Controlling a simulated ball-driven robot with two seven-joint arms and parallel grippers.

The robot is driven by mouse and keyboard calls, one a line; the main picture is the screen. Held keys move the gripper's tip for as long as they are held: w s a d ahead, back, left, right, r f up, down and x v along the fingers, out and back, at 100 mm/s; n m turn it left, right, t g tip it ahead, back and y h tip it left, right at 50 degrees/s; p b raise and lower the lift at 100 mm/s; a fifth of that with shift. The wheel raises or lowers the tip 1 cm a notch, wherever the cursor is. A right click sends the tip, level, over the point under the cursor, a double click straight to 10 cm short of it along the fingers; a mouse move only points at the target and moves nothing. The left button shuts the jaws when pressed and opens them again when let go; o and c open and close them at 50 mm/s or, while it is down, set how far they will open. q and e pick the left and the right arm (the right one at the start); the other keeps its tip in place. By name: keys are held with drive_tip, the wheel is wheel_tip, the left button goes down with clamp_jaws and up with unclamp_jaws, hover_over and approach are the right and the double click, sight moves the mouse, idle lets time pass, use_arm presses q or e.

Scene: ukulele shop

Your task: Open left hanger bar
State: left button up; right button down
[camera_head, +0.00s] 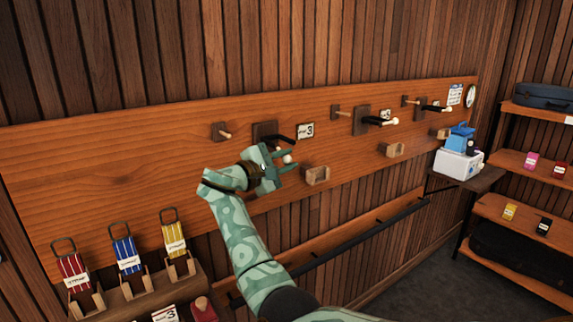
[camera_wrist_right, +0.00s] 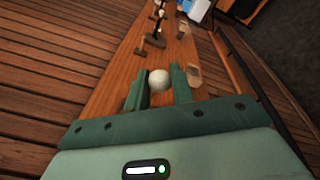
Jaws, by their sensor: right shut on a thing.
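The left hanger has a dark mounting block (camera_head: 264,131) on the wooden wall board, with a dark bar (camera_head: 283,139) coming out of it. Its pale ball knob (camera_head: 288,159) is between the fingertips of my right gripper (camera_head: 279,158). In the right wrist view the pale knob (camera_wrist_right: 159,79) sits between the two green fingers of the gripper (camera_wrist_right: 160,88), which is shut on it. The gripper and wrist hide part of the bar. My left gripper is not in view.
Two similar hangers stand farther right, the middle one (camera_head: 362,121) and the far one (camera_head: 420,104). A wooden peg (camera_head: 223,134) is to the upper left and a wooden bracket (camera_head: 317,175) just right. A dark rail (camera_head: 360,236) runs below.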

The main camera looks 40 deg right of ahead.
drive_tip(key=shift+w+a+r, duration=0.1)
drive_tip(key=shift+w+a, duration=0.05)
drive_tip(key=shift+a, duration=0.05)
idle(0.6)
drive_tip(key=c, duration=1.2)
unclamp_jaws()
drive_tip(key=shift+w, duration=0.1)
drive_tip(key=shift+c, duration=0.2)
drive_tip(key=shift+a, duration=0.15)
drive_tip(key=s+a+b, duration=0.2)
drive_tip(key=a, duration=1.4)
drive_tip(key=shift+s+b, duration=0.2)
drive_tip(key=shift+b, duration=0.15)
drive_tip(key=shift+f, duration=0.2)
